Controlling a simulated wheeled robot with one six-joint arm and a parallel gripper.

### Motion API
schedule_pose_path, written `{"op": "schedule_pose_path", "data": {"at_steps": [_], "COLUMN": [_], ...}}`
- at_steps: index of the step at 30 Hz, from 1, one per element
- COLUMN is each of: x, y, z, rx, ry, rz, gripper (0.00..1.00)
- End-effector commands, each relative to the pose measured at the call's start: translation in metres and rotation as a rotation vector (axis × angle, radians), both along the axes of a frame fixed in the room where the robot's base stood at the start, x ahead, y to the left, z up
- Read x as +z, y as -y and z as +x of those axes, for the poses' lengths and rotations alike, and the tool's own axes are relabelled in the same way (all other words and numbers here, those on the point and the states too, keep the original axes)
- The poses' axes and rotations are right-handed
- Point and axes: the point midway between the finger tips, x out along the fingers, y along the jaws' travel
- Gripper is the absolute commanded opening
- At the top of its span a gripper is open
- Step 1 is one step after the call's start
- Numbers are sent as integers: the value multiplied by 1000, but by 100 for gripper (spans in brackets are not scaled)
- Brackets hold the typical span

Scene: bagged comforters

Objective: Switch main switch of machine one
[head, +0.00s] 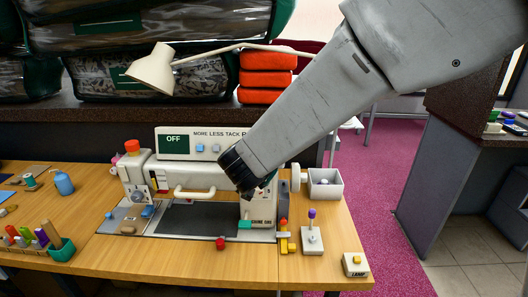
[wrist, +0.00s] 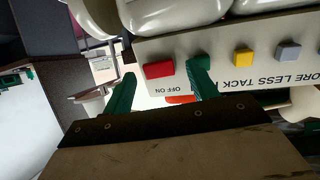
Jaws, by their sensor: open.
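The sewing machine (head: 185,175) stands on the wooden table, with a label ending in "ONE" low on its right end. In the wrist view the panel is upside down, with a red button (wrist: 158,70) beside "OFF ON" lettering, and a yellow button (wrist: 243,57) and a grey button (wrist: 289,52) further right. My gripper (wrist: 162,88) is open, its green fingers apart and nothing visible between them. One finger overlaps the panel beside the red button; contact cannot be told. In the head view my arm hides the panel's right end.
A lamp (head: 152,70) and orange folded stacks (head: 266,76) stand behind the machine, near bagged comforters (head: 160,75). A grey bin (head: 325,184), a purple-topped lever (head: 312,238) and a box marked LAMP (head: 355,264) sit on the table at right. Pink floor lies beyond.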

Motion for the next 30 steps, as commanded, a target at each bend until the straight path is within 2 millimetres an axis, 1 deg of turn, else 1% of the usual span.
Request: {"op": "schedule_pose_path", "data": {"at_steps": [9,14,18,27,29,30], "x": [20,27,29,29,24,21], "y": [-11,-15,-16,-16,-24,-32], "z": [-46,-63,-68,-67,-68,-68], "rx": [4,3,2,-2,18,51], "ry": [2,1,1,1,-15,-28], "rz": [1,0,-2,15,58,93], "gripper": [58,58,58,58,58,58]}}
